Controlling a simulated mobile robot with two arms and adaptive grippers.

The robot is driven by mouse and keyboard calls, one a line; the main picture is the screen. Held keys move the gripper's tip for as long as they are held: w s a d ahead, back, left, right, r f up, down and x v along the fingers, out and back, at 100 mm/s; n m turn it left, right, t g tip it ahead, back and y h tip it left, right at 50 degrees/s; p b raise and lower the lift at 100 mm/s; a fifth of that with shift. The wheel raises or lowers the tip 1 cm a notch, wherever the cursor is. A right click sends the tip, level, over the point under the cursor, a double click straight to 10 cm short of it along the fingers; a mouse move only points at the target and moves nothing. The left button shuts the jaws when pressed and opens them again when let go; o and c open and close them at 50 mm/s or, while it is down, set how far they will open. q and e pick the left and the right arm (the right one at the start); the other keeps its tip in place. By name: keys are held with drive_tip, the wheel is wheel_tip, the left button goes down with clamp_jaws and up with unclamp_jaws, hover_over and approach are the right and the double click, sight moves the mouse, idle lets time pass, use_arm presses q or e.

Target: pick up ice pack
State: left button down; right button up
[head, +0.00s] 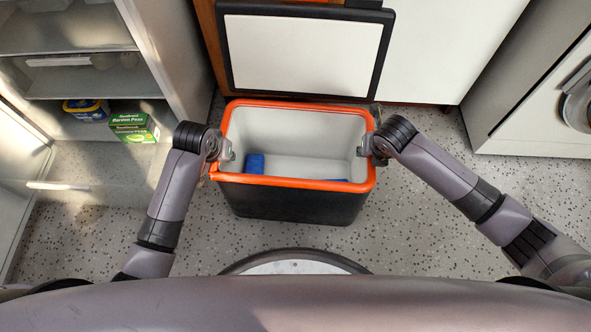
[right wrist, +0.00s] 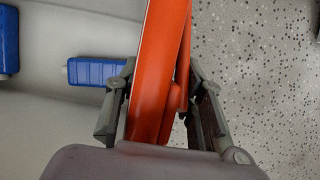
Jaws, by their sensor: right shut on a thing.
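A blue ice pack (head: 255,164) stands inside the cool box (head: 290,205), left of its middle. A second blue ice pack (head: 330,181) lies by the near wall, mostly hidden by the orange rim. In the right wrist view one blue pack (right wrist: 97,72) is left of the fingers and another (right wrist: 8,40) is at the left edge. My right gripper (head: 367,146) is at the box's right side; the wrist view shows its fingers (right wrist: 160,105) on both sides of the orange rim, shut on it. My left gripper (head: 225,155) is at the left rim; its fingers are too small to read.
The box's lid (head: 305,55) stands open at the back. An open fridge (head: 75,70) is on the left, with a green peas box (head: 134,127) and a blue-yellow tub (head: 87,110). A washing machine (head: 560,110) is at the right. Speckled floor is clear around the box.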

clamp_jaws()
use_arm(q)
drive_tip(key=shift+w+r, duration=0.15)
drive_tip(key=shift+r, duration=0.05)
use_arm(e)
drive_tip(key=shift+w+r, duration=0.15)
drive_tip(key=shift+r, duration=0.05)
use_arm(q)
drive_tip(key=shift+r, duration=0.1)
use_arm(e)
drive_tip(key=shift+r, duration=0.15)
